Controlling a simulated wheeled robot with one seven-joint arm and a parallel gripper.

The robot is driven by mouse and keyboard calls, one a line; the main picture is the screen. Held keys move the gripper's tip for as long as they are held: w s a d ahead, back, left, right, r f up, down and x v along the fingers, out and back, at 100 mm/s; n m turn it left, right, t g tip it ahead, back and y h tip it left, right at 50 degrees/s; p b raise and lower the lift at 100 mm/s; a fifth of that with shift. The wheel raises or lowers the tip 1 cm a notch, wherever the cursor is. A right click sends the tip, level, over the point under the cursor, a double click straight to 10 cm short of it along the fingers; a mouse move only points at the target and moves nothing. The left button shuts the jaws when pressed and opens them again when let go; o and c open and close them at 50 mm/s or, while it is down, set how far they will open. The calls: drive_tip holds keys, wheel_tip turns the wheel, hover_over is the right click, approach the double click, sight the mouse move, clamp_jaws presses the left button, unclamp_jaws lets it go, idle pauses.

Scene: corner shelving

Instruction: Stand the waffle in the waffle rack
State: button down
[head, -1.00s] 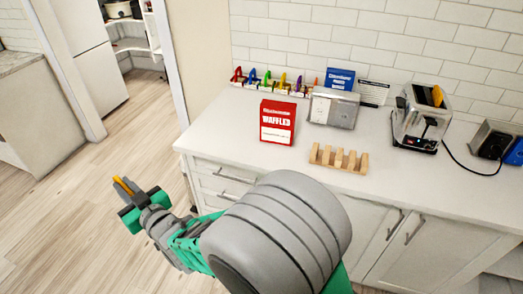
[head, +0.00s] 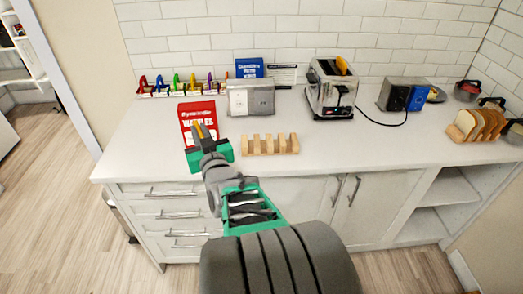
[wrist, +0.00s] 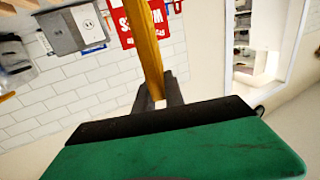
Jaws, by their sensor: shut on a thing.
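My gripper (head: 207,146) is shut on a thin golden-brown waffle (head: 201,130), which points up and away from me in the head view. In the wrist view the waffle (wrist: 151,45) stands edge-on between the fingers (wrist: 157,100). The waffle and gripper appear in front of the red waffle box in the head view. The wooden waffle rack (head: 270,152) sits on the counter to the right of my gripper, with several upright slats and open slots between them. The gripper is apart from the rack.
The red box (head: 190,112) stands on the white counter (head: 330,150). Behind the rack are a grey appliance (head: 250,100) and a blue box (head: 250,67). A toaster (head: 331,100) holding an orange-brown slice stands at right. A bread rack (head: 478,125) is far right. Counter between is clear.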

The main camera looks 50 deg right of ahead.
drive_tip(key=s+d+r+m+g+h+b, duration=0.1)
drive_tip(key=s+d+r+m+g+h, duration=0.15)
drive_tip(key=s+d, duration=0.45)
drive_tip(key=s+d+r+m+g+h+b, duration=0.1)
drive_tip(key=s+d+m+g+h, duration=0.15)
drive_tip(key=s+d, duration=0.45)
drive_tip(key=t+b, duration=0.1)
drive_tip(key=b, duration=0.2)
hover_over(269, 144)
drive_tip(key=w, duration=0.2)
wheel_tip(269, 144, down, 12)
drive_tip(key=f, duration=0.1)
drive_tip(key=shift+w+a+n+b, duration=0.15)
drive_tip(key=shift+n+b, duration=0.25)
drive_tip(key=shift+b, duration=0.05)
drive_tip(key=c, duration=1.4)
unclamp_jaws()
drive_tip(key=shift+r, duration=0.1)
